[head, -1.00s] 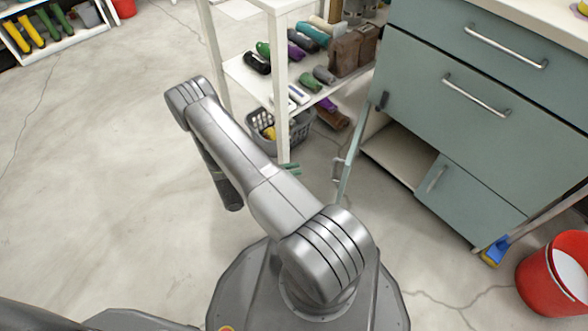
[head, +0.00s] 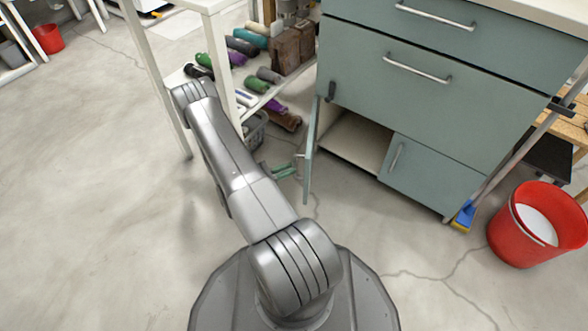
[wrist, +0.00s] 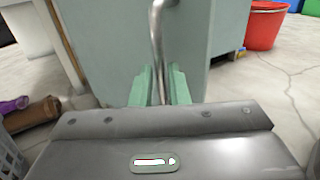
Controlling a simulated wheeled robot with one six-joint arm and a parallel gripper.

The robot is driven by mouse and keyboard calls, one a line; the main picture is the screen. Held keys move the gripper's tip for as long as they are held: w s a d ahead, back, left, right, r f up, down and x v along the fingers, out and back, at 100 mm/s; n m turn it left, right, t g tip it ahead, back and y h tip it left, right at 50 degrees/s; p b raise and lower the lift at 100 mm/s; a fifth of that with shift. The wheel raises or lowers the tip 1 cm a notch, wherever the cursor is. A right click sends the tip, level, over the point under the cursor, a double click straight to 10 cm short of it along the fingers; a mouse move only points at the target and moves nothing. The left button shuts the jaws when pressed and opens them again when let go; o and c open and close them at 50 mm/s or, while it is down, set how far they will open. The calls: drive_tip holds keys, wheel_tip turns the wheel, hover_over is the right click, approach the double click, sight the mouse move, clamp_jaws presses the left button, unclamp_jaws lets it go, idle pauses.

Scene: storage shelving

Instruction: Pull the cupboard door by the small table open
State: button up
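The low cupboard door (head: 311,150) stands swung out at the left of the blue-green cabinet, seen nearly edge-on in the head view. Its inside, a pale empty compartment (head: 352,140), shows beside it. In the wrist view the door's face (wrist: 112,45) fills the middle, and its metal bar handle (wrist: 158,35) comes down between my fingers. My gripper (wrist: 161,88) has two green fingers, apart, one on each side of the handle; a narrow gap seems to remain. In the head view my gripper (head: 284,171) is just left of the door. The small table (head: 222,75) is white and stands left of the cabinet.
A grey basket (head: 256,130) stands under the table's lower shelf, close to my arm. A red bucket (head: 535,225) and a blue-headed broom (head: 464,215) are at the cabinet's right.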

drive_tip(key=shift+b+x, duration=0.3)
drive_tip(key=shift+x, duration=1.2)
clamp_jaws()
drive_tip(key=shift+w+a, duration=0.3)
drive_tip(key=shift+a, duration=0.5)
drive_tip(key=shift+w+a, duration=0.3)
drive_tip(key=shift+a, duration=0.5)
unclamp_jaws()
drive_tip(key=p+v, duration=0.3)
drive_tip(key=v, duration=1)
drive_tip(key=shift+s+a, duration=0.3)
